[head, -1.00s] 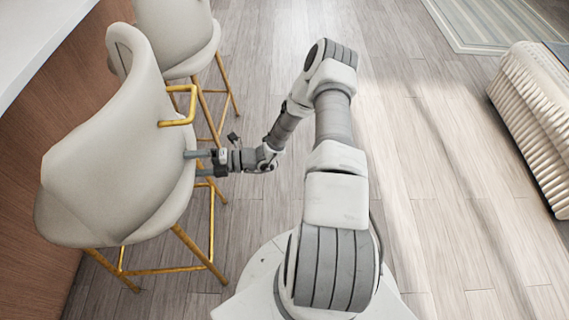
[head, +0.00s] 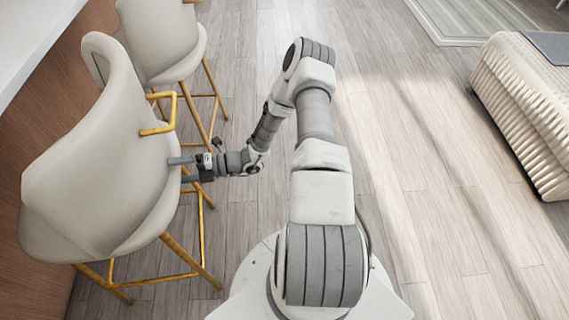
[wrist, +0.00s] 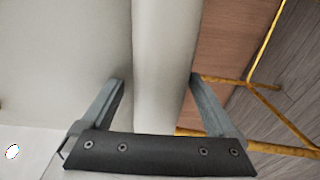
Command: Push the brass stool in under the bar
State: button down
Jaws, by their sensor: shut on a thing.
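The near stool (head: 95,170) has a cream upholstered shell, brass legs and a brass bar on its back. It stands upright at the left of the head view, beside the bar (head: 22,42). My gripper (head: 176,170) is at the shell's right edge, shut on it. In the wrist view, the fingers of my gripper (wrist: 157,84) lie on either side of the pale shell edge (wrist: 163,50). Brass legs (wrist: 262,102) show at the right there. The stool's far side and part of its legs are hidden.
A second cream stool (head: 160,45) with brass legs stands just beyond the near one, along the bar. A ribbed cream ottoman (head: 520,105) is at the right, with a striped rug (head: 470,18) behind it. The wooden floor between is clear.

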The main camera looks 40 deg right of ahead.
jog(key=shift+s+f, duration=0.1)
jog(key=shift+f, duration=0.1)
grip_release()
jog(key=shift+r, duration=0.1)
jog(key=shift+d, duration=0.15)
jog(key=v, duration=1.1)
jog(key=shift+d+p, duration=0.3)
jog(key=shift+d, duration=0.05)
jog(key=shift+s+r, duration=0.1)
jog(key=shift+r, duration=0.05)
